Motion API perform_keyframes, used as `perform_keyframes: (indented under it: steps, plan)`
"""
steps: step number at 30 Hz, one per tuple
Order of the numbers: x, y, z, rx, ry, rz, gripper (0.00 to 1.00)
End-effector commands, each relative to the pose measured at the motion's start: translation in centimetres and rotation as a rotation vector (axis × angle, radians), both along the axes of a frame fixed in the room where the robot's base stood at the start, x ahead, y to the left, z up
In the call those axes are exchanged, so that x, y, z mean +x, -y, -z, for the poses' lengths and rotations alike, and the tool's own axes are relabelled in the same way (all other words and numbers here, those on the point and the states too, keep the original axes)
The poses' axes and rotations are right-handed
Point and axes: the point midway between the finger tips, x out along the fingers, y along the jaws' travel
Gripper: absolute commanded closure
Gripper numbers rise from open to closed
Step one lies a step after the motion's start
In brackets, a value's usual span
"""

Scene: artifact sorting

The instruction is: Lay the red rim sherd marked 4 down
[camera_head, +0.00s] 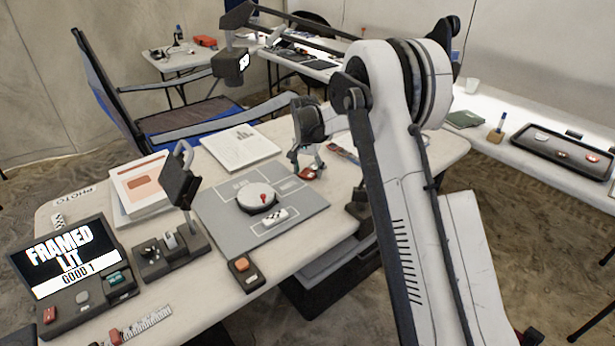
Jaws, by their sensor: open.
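A small red sherd (307,173) lies at the upper right corner of the grey mat, by its edge. I cannot read a mark on it at this size. My gripper (306,163) points down right over the sherd, with its fingers apart on either side. The fingers hide part of the sherd's surroundings, and I cannot tell whether they touch it. The grey mat (220,215) has white outlines and carries a round white turntable (250,203) with a small red item on it.
A checkered scale bar (274,217) lies on the mat before the turntable. A dark tray (523,145) with several sherds is on the right table.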

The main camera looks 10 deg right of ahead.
Motion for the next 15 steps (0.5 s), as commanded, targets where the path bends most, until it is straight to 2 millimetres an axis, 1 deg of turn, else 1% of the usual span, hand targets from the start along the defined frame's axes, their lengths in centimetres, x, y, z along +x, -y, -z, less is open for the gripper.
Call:
perform_keyframes:
  steps: [2, 7, 8, 15]
  plan:
    - [0.04, 0.02, 0.41, 0.0, 0.0, 0.0, 0.46]
    - [0.04, 0.02, 0.35, 0.0, 0.0, 0.0, 0.46]
    - [0.04, 0.02, 0.35, 0.0, 0.0, 0.0, 0.48]
    - [0.04, 0.01, 0.32, 0.0, 0.0, 0.0, 0.8]
